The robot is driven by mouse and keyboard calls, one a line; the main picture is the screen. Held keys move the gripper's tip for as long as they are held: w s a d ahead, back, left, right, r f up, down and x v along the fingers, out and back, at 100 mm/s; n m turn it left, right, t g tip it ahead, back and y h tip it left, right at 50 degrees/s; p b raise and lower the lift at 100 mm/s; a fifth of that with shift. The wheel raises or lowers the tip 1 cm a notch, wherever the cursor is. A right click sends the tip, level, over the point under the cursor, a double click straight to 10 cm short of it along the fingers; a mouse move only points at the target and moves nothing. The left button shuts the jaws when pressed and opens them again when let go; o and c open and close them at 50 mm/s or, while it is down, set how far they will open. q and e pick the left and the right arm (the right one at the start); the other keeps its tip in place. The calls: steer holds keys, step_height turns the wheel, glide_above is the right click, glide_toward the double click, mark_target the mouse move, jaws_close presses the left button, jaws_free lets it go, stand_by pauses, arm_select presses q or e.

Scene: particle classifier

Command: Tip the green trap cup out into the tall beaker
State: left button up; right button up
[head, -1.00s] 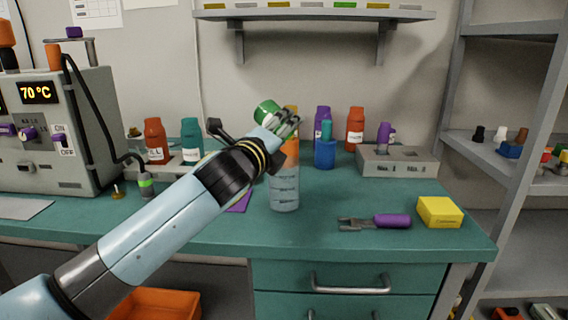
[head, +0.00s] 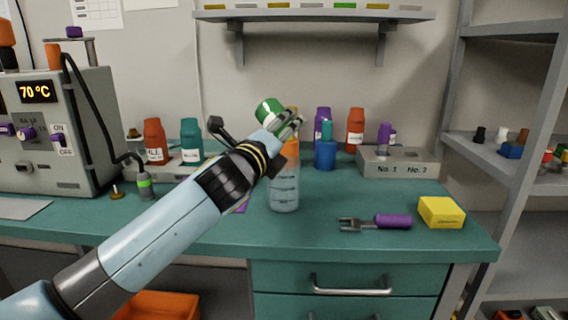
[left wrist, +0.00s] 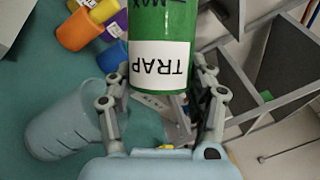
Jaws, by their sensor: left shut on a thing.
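The green trap cup (head: 269,110) is held tilted in the air in the head view, above and slightly left of the tall beaker's top. In the left wrist view the cup (left wrist: 160,30) fills the top middle, with its white TRAP label upside down. My left gripper (head: 291,124) is shut on the cup, with its fingers on both sides of it (left wrist: 160,95). The clear tall beaker (head: 284,188) stands upright on the bench, its upper part partly hidden by my gripper. It also shows in the left wrist view (left wrist: 62,125). My right gripper is out of view.
A blue cup (head: 325,155) stands right of the beaker. Several bottles, including a teal one (head: 191,140), line the back. A purple-handled tool (head: 392,221) and a yellow box (head: 440,211) lie on the right.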

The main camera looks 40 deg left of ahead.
arm_select(q)
steer(key=shift+d+f+m+t+b, duration=0.2)
steer(key=shift+m+t+b, duration=0.2)
steer(key=shift+m+b, duration=0.6)
stand_by(0.5)
stand_by(0.8)
